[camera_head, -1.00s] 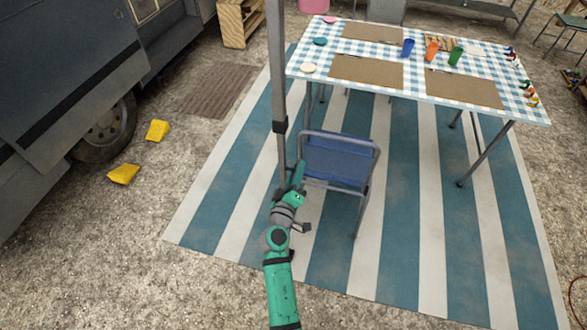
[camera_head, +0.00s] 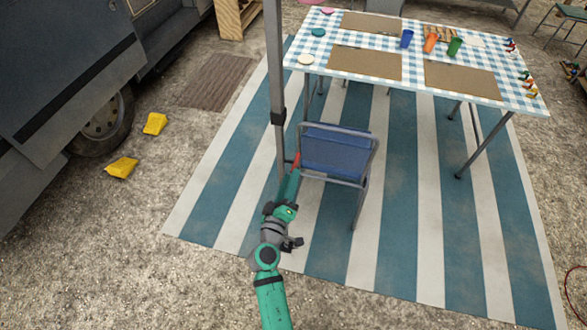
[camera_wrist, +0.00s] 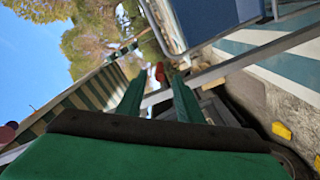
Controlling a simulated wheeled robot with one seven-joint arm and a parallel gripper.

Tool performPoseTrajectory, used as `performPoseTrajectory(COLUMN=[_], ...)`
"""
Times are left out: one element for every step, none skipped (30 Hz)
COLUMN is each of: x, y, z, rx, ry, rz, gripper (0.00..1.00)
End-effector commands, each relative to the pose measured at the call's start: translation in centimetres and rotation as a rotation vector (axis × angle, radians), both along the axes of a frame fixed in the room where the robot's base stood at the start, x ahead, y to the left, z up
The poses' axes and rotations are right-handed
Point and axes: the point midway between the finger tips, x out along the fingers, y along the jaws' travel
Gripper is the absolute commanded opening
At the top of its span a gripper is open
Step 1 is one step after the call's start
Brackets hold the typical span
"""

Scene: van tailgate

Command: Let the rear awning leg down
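The awning leg (camera_head: 275,65) is a grey upright pole in the head view, with a dark collar (camera_head: 278,117) partway down. A small red part (camera_head: 297,158) shows low beside the pole, just past my fingertips. In the wrist view the red part (camera_wrist: 160,72) appears beyond and between the fingers, apart from them. A grey bar (camera_wrist: 235,66), which looks like the leg, crosses behind the fingers. My gripper (camera_head: 291,176) is open and empty, with two green fingers (camera_wrist: 158,98) spread. The foot of the leg is hidden behind my arm in the head view.
A blue folding chair (camera_head: 335,150) stands close right of the leg and gripper. A table with a checked cloth (camera_head: 412,72) is behind it. Striped matting (camera_head: 400,230) covers the ground.

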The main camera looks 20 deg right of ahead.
Motion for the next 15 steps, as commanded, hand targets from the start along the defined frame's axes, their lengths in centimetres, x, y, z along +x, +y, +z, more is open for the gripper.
performPoseTrajectory(x=[-0.7,-1.1,-1.5,-1.8,-2.0,-2.2,-2.4,-2.5,-2.6,-2.7,-2.7,-2.7,-2.7,-2.7,-2.7], y=[0.4,0.6,0.9,1.0,1.2,1.3,1.4,1.5,1.6,1.6,1.6,1.6,1.6,1.6,1.6], z=[-0.1,-0.1,0.0,0.0,0.0,0.0,0.0,0.0,0.0,0.1,0.1,0.1,0.1,0.1,0.1], rx=[0.001,0.001,0.001,0.0,0.0,0.0,0.001,0.001,0.0,0.0,0.0,0.0,0.0,0.0,0.0], ry=[0.001,0.001,0.0,0.0,0.0,0.0,-0.001,-0.001,-0.001,-0.001,-0.001,-0.001,-0.001,-0.001,-0.001], rz=[0.0,0.0,-0.001,-0.001,-0.001,-0.001,0.0,0.0,-0.001,-0.001,-0.001,-0.001,-0.001,-0.001,-0.001], gripper=[0.33,0.33,0.33,0.33,0.33,0.33,0.33,0.33,0.33,0.33,0.33,0.33,0.33,0.33,0.33])
